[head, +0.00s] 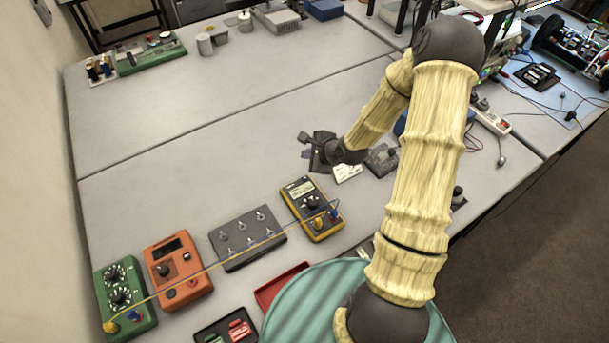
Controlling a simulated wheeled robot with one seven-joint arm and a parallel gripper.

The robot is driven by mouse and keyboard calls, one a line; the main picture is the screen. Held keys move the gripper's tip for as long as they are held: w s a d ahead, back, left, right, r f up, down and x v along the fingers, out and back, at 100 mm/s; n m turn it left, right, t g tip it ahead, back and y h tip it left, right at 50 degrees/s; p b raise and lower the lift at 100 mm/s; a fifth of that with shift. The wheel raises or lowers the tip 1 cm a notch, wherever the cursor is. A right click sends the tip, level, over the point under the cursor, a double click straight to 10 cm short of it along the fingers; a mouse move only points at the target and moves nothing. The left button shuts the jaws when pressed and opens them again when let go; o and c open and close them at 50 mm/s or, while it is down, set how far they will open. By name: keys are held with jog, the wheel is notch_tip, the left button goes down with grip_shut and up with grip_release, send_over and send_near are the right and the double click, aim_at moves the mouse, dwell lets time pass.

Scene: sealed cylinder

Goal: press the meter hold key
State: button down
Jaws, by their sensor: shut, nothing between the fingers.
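A yellow-edged handheld meter (325,228) lies on the grey table, with a small display at its far end, a dark dial in the middle and plugs at its near end. Its hold key is too small to make out. My gripper (306,140) is at the end of my cream-sleeved arm, beyond the meter and apart from it. It appears dark and small, shut with nothing held. I cannot tell its exact height above the table.
A dark panel with terminals (234,246), an orange box (183,290) and a green box with dials (140,308) stand left of the meter. Blue and yellow leads cross above them. A white card (347,172) and dark block (381,160) lie near my gripper. The table's middle-left is clear.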

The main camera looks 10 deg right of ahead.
jog(key=shift+w+a+m, duration=0.1)
jog(key=shift+m, duration=0.2)
jog(key=shift+f, duration=0.1)
jog(key=b, duration=0.7)
send_over(307, 181)
notch_tip(307, 181, down, 6)
jog(key=shift+f, duration=0.25)
jog(key=shift+w+f+b, duration=0.1)
jog(key=shift+f+b, duration=0.25)
jog(key=shift+f, duration=0.75)
dwell(0.6)
jog(key=shift+f, duration=0.4)
